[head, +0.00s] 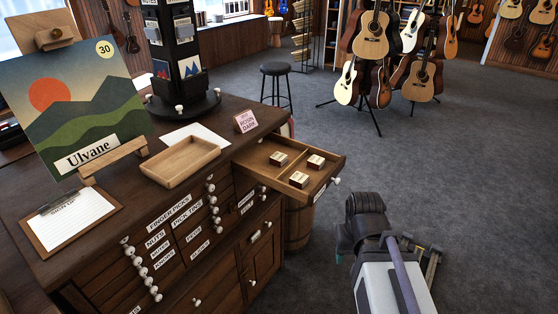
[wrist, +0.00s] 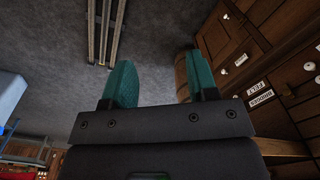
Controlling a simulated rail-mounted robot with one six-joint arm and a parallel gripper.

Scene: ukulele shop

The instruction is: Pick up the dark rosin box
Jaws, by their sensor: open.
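Three small boxes sit in the open drawer (head: 262,166) of the wooden cabinet: one at the back left (head: 279,158), one at the right (head: 316,161) and one at the front (head: 299,179). All have pale and dark brown faces; their labels are too small to read, so I cannot tell which is dark rosin. A pink card (head: 245,121) reading "ROSIN DARK" stands on the countertop by the drawer. My gripper (wrist: 160,82) shows two teal fingers, apart and empty, in the wrist view. No box shows there.
The countertop holds an empty wooden tray (head: 181,160), a clipboard (head: 72,218), a landscape picture (head: 72,100) and a dark display rack (head: 175,50). A barrel (head: 298,222) stands below the drawer. A stool (head: 276,75) and guitar stands are farther back. Open carpet lies right of the drawer.

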